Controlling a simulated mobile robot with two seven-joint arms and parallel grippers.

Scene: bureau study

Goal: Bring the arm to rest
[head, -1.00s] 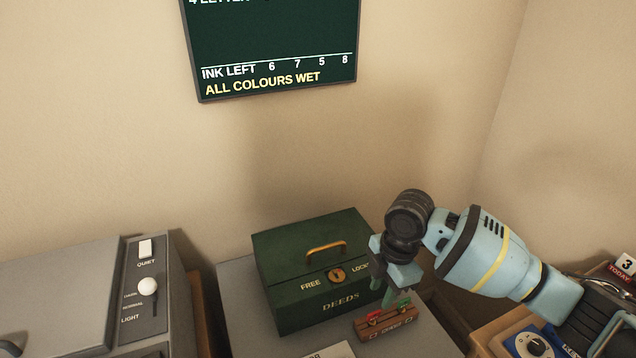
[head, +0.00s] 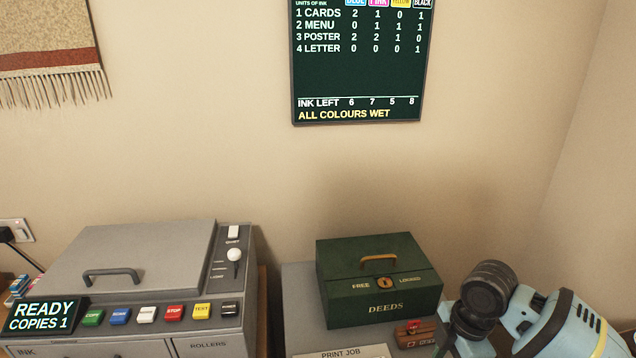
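My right arm comes in from the lower right in the head view, with its dark wrist joint (head: 488,290) beside the right side of the green deeds box. Its gripper fingers are cut off or hidden at the bottom edge, so their state does not show. My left arm and gripper are not in view.
The green deeds box (head: 378,285) stands shut on a grey top. A small wooden block with a red part (head: 414,334) sits in front of it, close to my arm. A grey copier (head: 140,265) reading "READY COPIES 1" stands at left. The wall board (head: 358,75) hangs above.

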